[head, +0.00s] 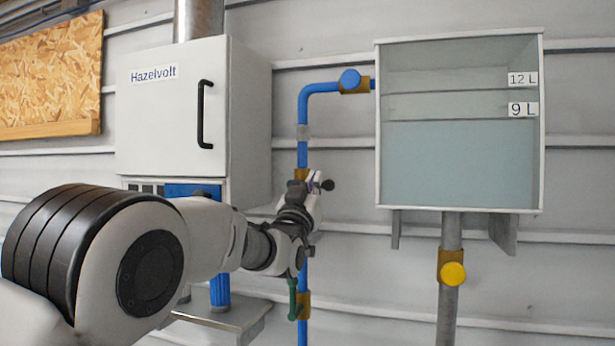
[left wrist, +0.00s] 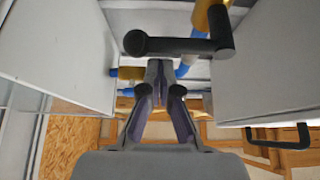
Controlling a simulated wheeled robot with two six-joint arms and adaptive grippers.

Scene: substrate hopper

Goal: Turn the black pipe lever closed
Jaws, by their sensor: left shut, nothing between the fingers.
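The black pipe lever (left wrist: 180,46) crosses the top of the left wrist view. It is a dark bar with a round knob at its left end and a thick stub at its right end, by a brass valve (left wrist: 209,14). In the head view its knob (head: 328,185) shows just right of my left gripper (head: 316,184), in front of the blue pipe. My left gripper also shows in the left wrist view (left wrist: 160,66), shut and empty, its tips right beside the bar. I cannot tell whether they touch. My arm hides part of the valve. My right gripper is out of view.
A white Hazelvolt cabinet (head: 170,110) stands left of the blue pipe (head: 302,118), and a tank (head: 460,165) hangs right of it. A blue knob (head: 350,79), a green lever (head: 293,299) and a yellow knob (head: 453,273) are nearby.

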